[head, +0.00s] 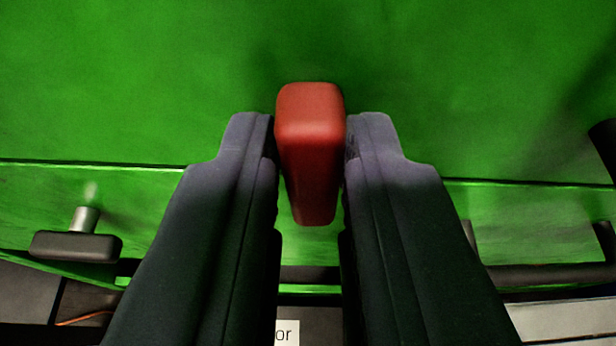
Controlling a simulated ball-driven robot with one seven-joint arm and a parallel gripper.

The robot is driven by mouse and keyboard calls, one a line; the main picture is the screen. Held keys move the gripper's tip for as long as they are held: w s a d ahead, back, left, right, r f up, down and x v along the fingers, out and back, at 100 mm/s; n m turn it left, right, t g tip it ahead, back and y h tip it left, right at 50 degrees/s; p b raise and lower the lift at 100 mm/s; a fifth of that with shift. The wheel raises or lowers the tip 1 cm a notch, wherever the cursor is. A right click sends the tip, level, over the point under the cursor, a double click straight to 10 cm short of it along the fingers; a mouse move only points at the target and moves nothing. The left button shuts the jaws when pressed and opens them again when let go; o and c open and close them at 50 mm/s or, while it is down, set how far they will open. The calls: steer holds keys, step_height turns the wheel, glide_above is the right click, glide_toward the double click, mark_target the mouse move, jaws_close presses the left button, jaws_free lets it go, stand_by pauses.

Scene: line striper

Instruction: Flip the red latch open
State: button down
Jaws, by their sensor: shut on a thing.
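The red latch (311,150) is a rounded red block in the middle of the head view, against a green panel. My gripper (311,140) has one dark finger on each side of it and is shut on it. The latch's top end sticks out a little past the fingertips, and its lower end shows between the fingers. Where the latch joins the machine cannot be seen.
The green panel (150,80) fills the upper view, with an edge running across below it. A black knob on a grey stem (78,243) is at the lower left. A black bar (550,276) is at the lower right. A white label (287,333) shows at the bottom.

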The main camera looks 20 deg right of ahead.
steer(key=shift+d+m, duration=0.1)
steer(key=shift+m, duration=0.3)
stand_by(0.3)
steer(key=c, duration=1.1)
jaws_free()
steer(key=p+v, duration=0.2)
steer(key=v, duration=0.5)
steer(key=shift+s+r, duration=0.1)
steer(key=shift+s, duration=0.3)
